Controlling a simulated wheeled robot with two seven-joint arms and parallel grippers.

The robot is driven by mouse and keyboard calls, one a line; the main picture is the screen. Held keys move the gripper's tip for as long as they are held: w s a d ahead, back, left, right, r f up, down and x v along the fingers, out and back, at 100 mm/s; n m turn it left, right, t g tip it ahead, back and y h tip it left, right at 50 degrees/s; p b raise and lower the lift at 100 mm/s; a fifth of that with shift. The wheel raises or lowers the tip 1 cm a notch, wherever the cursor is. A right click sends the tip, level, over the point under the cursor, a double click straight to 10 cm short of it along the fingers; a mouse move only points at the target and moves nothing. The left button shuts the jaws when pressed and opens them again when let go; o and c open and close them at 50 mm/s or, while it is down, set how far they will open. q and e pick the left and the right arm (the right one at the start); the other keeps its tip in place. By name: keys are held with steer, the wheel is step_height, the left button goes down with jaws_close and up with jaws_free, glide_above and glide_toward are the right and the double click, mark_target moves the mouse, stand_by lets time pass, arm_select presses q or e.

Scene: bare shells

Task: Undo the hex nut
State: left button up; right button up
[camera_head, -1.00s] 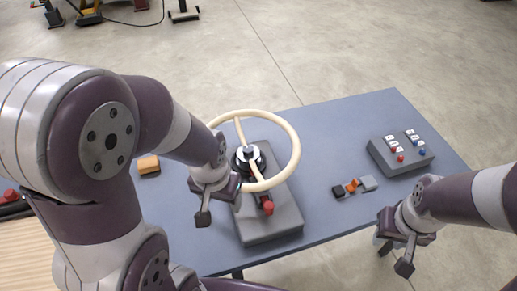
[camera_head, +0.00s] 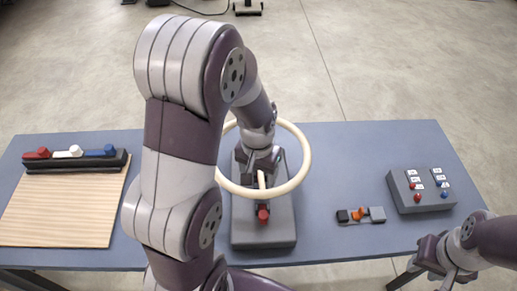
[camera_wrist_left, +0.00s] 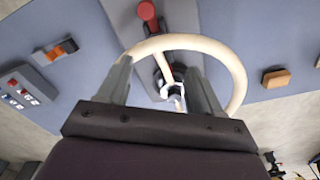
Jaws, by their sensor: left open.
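A cream ring-shaped wheel (camera_head: 306,155) stands on a grey block (camera_head: 280,226) on the blue table. My left gripper (camera_head: 258,174) is over the wheel's hub, inside the ring, and hides the hub and hex nut in the head view. In the left wrist view the open left gripper (camera_wrist_left: 160,75) has a finger on each side of the hub. A pale, shiny part shows between the fingers there; I cannot tell whether it is the nut or whether the fingers touch it. My right gripper (camera_head: 434,268) is at the lower right, open and empty, away from the wheel.
A red-knobbed lever (camera_head: 263,215) sticks out at the block's front. A small orange switch (camera_head: 359,214) and a grey button box (camera_head: 421,190) are to the right. A wooden board (camera_head: 60,210) and a dark bar with coloured blocks (camera_head: 75,162) lie at the left.

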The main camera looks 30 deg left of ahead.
arm_select(q)
steer(key=w+a+r+m+p, duration=0.15)
steer(key=w+a+m, duration=0.4)
steer(key=w, duration=0.85)
steer(key=shift+n+g, duration=0.3)
steer(key=shift+n, duration=0.25)
steer(key=f, duration=0.1)
steer(key=f+p, duration=0.1)
steer(key=f, duration=0.1)
steer(key=a+f+p, duration=0.1)
steer(key=f, duration=0.1)
steer(key=shift+s, duration=0.25)
steer(key=f, duration=0.2)
steer(key=f+p, duration=0.1)
steer(key=f, duration=0.3)
steer(key=shift+w+a+f+p, duration=0.15)
steer(key=shift+a+f+p, duration=0.15)
steer(key=shift+f+p, duration=0.1)
steer(key=shift+d+f, duration=0.1)
steer(key=shift+f, duration=0.2)
arm_select(e)
steer(key=r, duration=0.3)
steer(key=d+r, duration=0.1)
steer(key=r, duration=0.1)
steer(key=shift+w+r, duration=0.1)
steer(key=shift+r, duration=0.15)
arm_select(q)
steer(key=c, duration=1.1)
arm_select(e)
steer(key=shift+a, duration=0.1)
